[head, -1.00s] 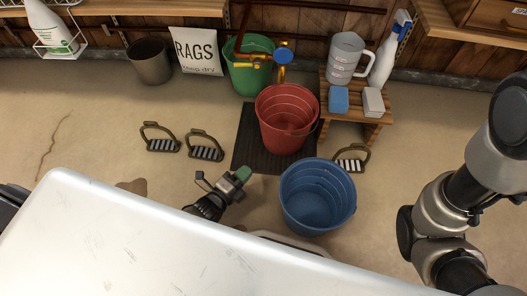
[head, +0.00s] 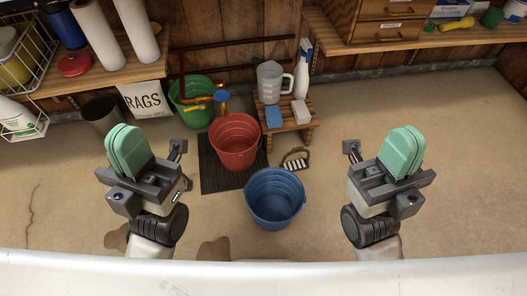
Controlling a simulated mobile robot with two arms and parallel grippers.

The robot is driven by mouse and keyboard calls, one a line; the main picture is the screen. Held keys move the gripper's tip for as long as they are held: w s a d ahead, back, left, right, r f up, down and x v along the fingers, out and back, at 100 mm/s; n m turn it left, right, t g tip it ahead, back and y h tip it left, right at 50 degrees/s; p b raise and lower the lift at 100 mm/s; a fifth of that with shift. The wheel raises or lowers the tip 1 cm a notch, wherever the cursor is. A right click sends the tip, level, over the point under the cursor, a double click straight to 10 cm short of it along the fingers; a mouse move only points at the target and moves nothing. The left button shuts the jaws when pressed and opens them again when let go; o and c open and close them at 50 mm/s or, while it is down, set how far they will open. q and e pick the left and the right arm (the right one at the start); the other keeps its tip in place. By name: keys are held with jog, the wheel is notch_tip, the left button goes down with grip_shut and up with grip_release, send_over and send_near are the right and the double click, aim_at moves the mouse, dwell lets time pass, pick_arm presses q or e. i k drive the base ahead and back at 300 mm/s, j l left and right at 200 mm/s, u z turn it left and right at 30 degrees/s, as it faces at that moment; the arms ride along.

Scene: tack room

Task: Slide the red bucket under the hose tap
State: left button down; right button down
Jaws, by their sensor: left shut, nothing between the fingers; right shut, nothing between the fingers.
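The red bucket (head: 236,150) stands upright on a dark ribbed mat (head: 215,180); it looks empty. The hose tap (head: 221,97), with a blue handle and brass body on a copper pipe, is just behind the bucket's far rim in the picture. I cannot tell whether its spout is over the bucket's opening. My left gripper (head: 126,150) is shut and empty, raised left of the bucket and well apart from it. My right gripper (head: 403,151) is shut and empty, raised to the right, also apart from it.
A blue bucket (head: 275,201) stands in front of the red one. A green bucket (head: 190,92) is behind left. A low wooden stool (head: 287,130) with a jug (head: 270,82) and spray bottle stands at right, a stirrup (head: 295,160) before it. The right floor is clear.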

aim_at(235, 137)
jog(key=k+j+u, duration=0.1)
jog(key=k+u, duration=0.25)
jog(key=k, duration=0.15)
jog(key=k+j+u, duration=0.3)
jog(key=k, duration=0.2)
jog(key=i+l+u, duration=0.25)
jog(key=l, duration=0.2)
jog(key=l+u, duration=0.25)
jog(key=l, duration=0.2)
jog(key=i+l+u, duration=0.25)
jog(key=l, duration=0.25)
jog(key=l+u, duration=0.25)
jog(key=l, duration=1.05)
jog(key=i+l, duration=0.1)
jog(key=l, duration=0.7)
jog(key=i+l, duration=0.1)
jog(key=l, duration=0.7)
